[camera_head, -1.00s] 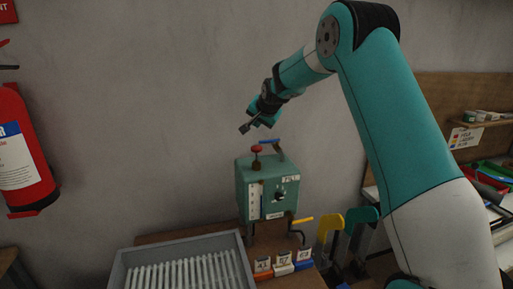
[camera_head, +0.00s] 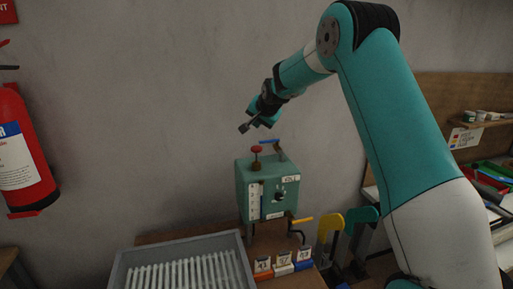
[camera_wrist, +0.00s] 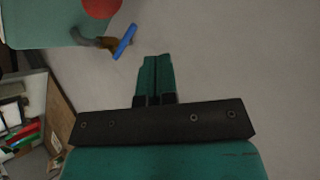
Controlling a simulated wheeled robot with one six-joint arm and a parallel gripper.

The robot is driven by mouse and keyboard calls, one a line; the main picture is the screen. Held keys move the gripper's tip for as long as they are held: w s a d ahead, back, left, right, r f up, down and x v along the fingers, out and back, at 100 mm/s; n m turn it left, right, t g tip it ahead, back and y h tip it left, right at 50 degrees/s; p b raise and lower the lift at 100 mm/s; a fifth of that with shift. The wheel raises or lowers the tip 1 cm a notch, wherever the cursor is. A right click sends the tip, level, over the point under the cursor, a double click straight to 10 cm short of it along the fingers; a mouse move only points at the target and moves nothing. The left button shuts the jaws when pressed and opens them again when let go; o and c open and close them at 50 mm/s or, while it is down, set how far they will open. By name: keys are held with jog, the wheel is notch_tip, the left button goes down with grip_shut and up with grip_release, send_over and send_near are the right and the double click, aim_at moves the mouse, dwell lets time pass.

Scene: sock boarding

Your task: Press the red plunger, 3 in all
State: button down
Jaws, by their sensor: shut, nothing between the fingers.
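The red plunger (camera_head: 257,150) stands up from the top of a teal box (camera_head: 246,178) with a white scale strip and a dark knob on its front. In the wrist view the red plunger cap (camera_wrist: 101,6) is at the upper edge, partly cut off, above the teal box top (camera_wrist: 45,25). My gripper (camera_head: 243,128) is shut and empty. In the head view it appears above and slightly left of the plunger, apart from it. In the wrist view my shut fingers (camera_wrist: 155,75) point toward the plain wall, right of the plunger.
A blue-handled lever (camera_head: 270,142) is beside the plunger, and a yellow-handled one (camera_head: 302,220) is at the box's lower right. A grey tray (camera_head: 190,240) of white rods stands in front. Several coloured tagged blocks (camera_head: 283,269) are below the box. A fire extinguisher (camera_head: 22,155) hangs left.

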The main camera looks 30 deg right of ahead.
jog(key=r+m+y+p, duration=0.1)
jog(key=m+y+p, duration=0.1)
jog(key=m, duration=0.1)
jog(key=r+m+y+p, duration=0.1)
jog(key=m+p, duration=0.1)
jog(key=m, duration=0.2)
jog(key=a+r+m+y+p, duration=0.1)
jog(key=m+y+p, duration=0.1)
jog(key=m, duration=0.1)
jog(key=shift+s+r+m+g+y, duration=0.1)
jog(key=shift+r+m+g+y, duration=0.2)
jog(key=shift+r+m+g, duration=0.1)
jog(key=b, duration=0.7)
send_over(256, 147)
notch_tip(256, 147, down, 6)
jog(key=shift+f, duration=1.4)
jog(key=shift+f, duration=0.15)
jog(key=shift+f, duration=0.25)
jog(key=shift+f+b, duration=0.45)
jog(key=shift+f, duration=1.2)
dwell(1.8)
